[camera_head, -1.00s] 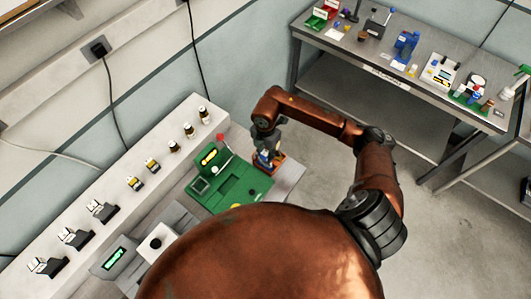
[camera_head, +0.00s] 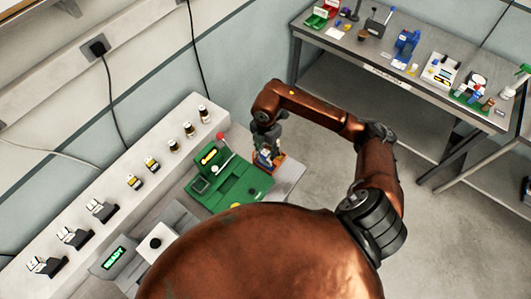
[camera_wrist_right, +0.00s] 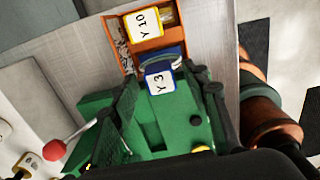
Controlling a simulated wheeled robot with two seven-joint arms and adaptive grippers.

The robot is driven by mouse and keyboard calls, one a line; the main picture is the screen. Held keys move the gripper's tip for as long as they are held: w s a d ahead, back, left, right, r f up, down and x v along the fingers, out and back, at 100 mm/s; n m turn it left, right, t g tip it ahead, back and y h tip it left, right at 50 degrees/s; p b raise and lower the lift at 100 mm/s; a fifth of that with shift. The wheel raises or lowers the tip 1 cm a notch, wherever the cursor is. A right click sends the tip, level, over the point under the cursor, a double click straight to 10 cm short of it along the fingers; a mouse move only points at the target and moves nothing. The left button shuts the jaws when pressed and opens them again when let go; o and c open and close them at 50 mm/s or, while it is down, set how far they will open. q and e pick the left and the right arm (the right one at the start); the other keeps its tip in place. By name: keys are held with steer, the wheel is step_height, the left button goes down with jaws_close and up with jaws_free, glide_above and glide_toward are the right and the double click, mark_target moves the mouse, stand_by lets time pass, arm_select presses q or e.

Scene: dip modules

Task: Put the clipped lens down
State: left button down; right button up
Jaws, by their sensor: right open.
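My right gripper (camera_head: 268,150) is open just above the orange tray (camera_head: 279,165) at the right end of the green fixture. In the right wrist view, its dark fingertips (camera_wrist_right: 163,75) stand either side of a blue clipped piece labelled Y 3 (camera_wrist_right: 159,78), apart from each other. That piece appears to sit at the near end of the orange tray (camera_wrist_right: 116,38), but its underside is hidden. A yellow-edged piece labelled Y 10 (camera_wrist_right: 148,22) lies in the far end of the tray. My left gripper is not in view.
The green fixture (camera_head: 243,186) has a red-knobbed lever (camera_head: 220,136). A display (camera_head: 114,257) reads READY. Several small bottles and black holders line the white ledge (camera_head: 120,215). A grey table with other items (camera_head: 345,65) stands at the back right.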

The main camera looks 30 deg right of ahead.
step_height(320, 180, up, 10)
steer(key=b, duration=0.1)
steer(key=shift+f, duration=0.15)
stand_by(1.5)
